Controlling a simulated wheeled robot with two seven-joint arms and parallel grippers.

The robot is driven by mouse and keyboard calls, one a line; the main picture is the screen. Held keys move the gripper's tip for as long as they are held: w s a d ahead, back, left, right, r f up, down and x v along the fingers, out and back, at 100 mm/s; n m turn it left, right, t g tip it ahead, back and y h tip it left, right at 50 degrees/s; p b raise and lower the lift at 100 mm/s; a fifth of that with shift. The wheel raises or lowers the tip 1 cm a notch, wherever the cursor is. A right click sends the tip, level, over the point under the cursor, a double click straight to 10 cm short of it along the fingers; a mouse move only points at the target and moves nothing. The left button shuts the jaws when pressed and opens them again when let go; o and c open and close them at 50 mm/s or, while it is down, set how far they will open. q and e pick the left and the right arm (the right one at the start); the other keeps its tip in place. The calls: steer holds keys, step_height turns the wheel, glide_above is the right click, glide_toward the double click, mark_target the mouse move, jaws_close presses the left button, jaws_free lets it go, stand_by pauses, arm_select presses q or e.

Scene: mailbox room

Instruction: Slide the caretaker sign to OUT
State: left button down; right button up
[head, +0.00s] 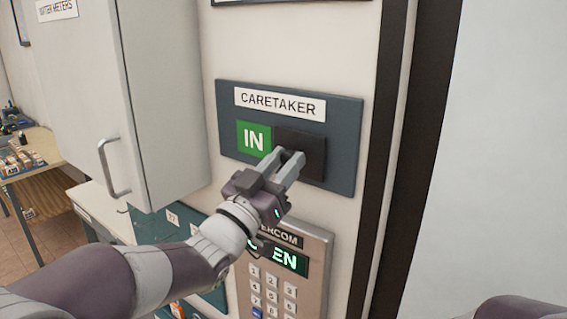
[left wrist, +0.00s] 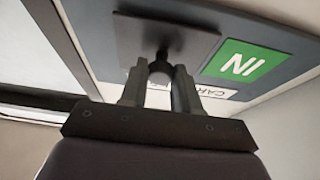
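The caretaker sign (head: 345,150) is a dark blue wall panel with a white CARETAKER label (head: 280,104). A green IN field (head: 254,138) shows on its left, and it also shows upside down in the left wrist view (left wrist: 243,66). A dark slider plate (head: 313,142) covers the area right of IN; the left wrist view shows this plate (left wrist: 150,36) with a small dark knob (left wrist: 160,66). My left gripper (head: 291,157) is at the plate, its fingers (left wrist: 160,75) on either side of the knob and seemingly touching it. My right gripper is out of view.
An intercom keypad (head: 318,262) sits just below the sign. A grey cabinet with a handle (head: 113,170) stands out from the wall at left. Dark door framing (head: 385,160) runs to the right. A wooden table (head: 35,165) is far left.

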arm_select(q)
steer(key=shift+a, duration=0.15)
steer(key=w+a, duration=0.2)
steer(key=a, duration=0.1)
steer(key=w+a+b, duration=0.1)
steer(key=w+a, duration=0.1)
steer(key=a, duration=0.1)
steer(key=w+a+b, duration=0.1)
steer(key=w+a, duration=0.1)
steer(key=shift+w+a, duration=0.25)
steer(key=shift+a, duration=0.15)
steer(key=shift+r, duration=0.15)
steer(key=shift+d, duration=0.1)
steer(key=shift+r, duration=0.1)
steer(key=c, duration=1)
jaws_free()
steer(key=shift+o, duration=0.8)
steer(key=shift+w+a, duration=0.1)
steer(key=shift+a, duration=0.2)
steer(key=shift+f, duration=0.25)
